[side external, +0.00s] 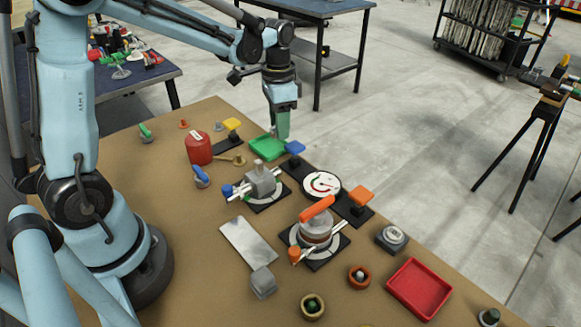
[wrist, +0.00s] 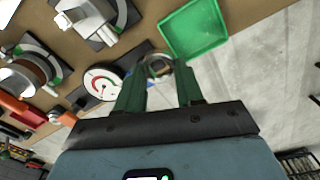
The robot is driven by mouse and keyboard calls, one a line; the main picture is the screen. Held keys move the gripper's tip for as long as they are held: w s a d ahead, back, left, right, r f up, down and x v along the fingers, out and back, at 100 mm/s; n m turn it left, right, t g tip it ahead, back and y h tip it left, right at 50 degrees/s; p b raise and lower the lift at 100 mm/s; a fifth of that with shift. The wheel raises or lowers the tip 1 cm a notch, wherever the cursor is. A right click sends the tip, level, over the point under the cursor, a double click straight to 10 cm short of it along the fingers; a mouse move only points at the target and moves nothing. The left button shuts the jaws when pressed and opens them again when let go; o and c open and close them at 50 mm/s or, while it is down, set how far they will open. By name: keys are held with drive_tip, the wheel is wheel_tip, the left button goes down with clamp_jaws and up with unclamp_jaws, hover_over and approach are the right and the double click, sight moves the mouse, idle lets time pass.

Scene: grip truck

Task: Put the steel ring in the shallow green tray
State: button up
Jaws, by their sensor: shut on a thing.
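The shallow green tray (side external: 264,149) lies on the table toward its far edge in the side view. It also shows at the top of the wrist view (wrist: 197,32), and its visible floor is empty. My gripper (side external: 283,136) points down by the tray's right end in the side view. In the wrist view, my gripper (wrist: 159,68) is shut on the steel ring (wrist: 158,64), which sits between the green fingertips. There the ring is just off the tray's near left corner. The ring is hidden by the fingers in the side view.
A blue paddle (side external: 295,147) and a round dial (side external: 321,186) stand close to the tray. A red can (side external: 199,148) and a yellow paddle (side external: 232,124) are left of it. A red tray (side external: 420,288) lies at the near right. The table edge runs close behind the green tray.

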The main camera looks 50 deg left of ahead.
hover_over(272, 147)
wheel_tip(272, 147, down, 4)
drive_tip(key=shift+r, duration=0.25)
drive_tip(key=shift+f, duration=1.9)
drive_tip(key=shift+f, duration=0.2)
drive_tip(key=o, duration=0.8)
drive_tip(key=shift+c, duration=0.2)
drive_tip(key=shift+r, duration=0.15)
